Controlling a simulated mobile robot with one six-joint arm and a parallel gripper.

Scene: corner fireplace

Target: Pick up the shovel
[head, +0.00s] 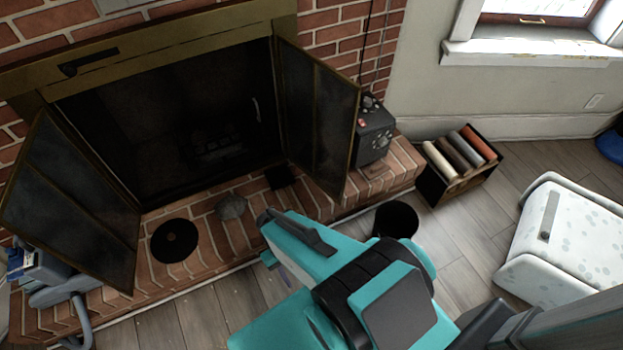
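I cannot clearly make out a shovel. A small flat black thing (283,177) lies on the brick hearth in front of the firebox; it may be part of the shovel, but I cannot tell. My teal and black arm reaches in from the lower right. My gripper (268,236) is at its far end, over the hearth's front edge, nearer the camera than the black thing and a little left of it. Its fingers are mostly hidden by the arm, so its opening does not show. I see nothing held in it.
Two open fireplace doors (72,208) (318,118) flank the dark firebox. A black disc (174,241) and a grey stone-like lump (232,206) lie on the hearth (208,265).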

